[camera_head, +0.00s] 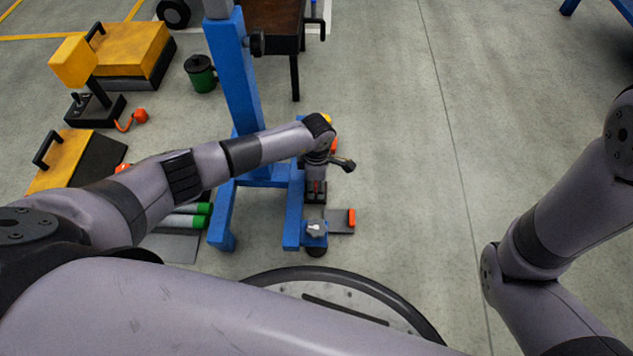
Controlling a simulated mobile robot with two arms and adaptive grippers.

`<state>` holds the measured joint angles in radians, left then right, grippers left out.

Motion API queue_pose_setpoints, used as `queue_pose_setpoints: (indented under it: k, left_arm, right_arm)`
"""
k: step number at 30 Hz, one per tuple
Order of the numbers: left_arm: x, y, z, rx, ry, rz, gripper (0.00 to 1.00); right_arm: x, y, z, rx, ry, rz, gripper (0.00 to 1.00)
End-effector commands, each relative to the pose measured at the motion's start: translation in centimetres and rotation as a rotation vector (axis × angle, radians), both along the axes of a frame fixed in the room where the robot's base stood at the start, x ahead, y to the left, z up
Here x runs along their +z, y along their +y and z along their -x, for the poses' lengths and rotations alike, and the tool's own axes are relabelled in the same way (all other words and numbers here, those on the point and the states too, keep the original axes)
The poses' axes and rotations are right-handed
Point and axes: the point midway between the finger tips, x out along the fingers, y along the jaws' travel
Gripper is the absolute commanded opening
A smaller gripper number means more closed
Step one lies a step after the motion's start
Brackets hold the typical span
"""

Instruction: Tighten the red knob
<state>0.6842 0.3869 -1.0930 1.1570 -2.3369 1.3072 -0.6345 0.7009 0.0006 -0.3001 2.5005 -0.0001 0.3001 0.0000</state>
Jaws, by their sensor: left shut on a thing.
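My left gripper (316,193) points down at the right leg of a blue stand (236,85). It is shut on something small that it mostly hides. A spot of red, which looks like the red knob (316,186), shows between the fingers. How far the knob is turned cannot be seen. My right gripper is outside the picture; only the right arm shows at the right edge.
A grey block with an orange end (351,217) and a caster (316,229) sit by the stand's front foot. The floor (420,150) to the right is clear.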

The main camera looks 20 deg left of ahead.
Motion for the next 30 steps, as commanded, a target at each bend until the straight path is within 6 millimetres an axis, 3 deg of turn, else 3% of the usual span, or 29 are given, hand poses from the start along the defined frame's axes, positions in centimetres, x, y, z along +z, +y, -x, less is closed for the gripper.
queue_pose_setpoints:
  k: [6,7,15,30]
  left_arm:
    - [-0.04,-0.03,0.11,-0.002,0.002,0.0,0.11]
    - [-0.05,-0.03,0.11,-0.002,0.002,0.0,0.41]
    - [-0.02,-0.03,0.06,0.0,0.001,-0.001,0.59]
    - [-0.01,-0.04,0.03,0.009,0.0,0.0,0.59]
  right_arm:
    - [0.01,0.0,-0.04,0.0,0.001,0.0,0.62]
    - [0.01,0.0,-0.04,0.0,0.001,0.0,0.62]
    - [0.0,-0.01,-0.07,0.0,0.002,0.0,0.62]
    - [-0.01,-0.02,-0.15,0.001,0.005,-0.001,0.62]
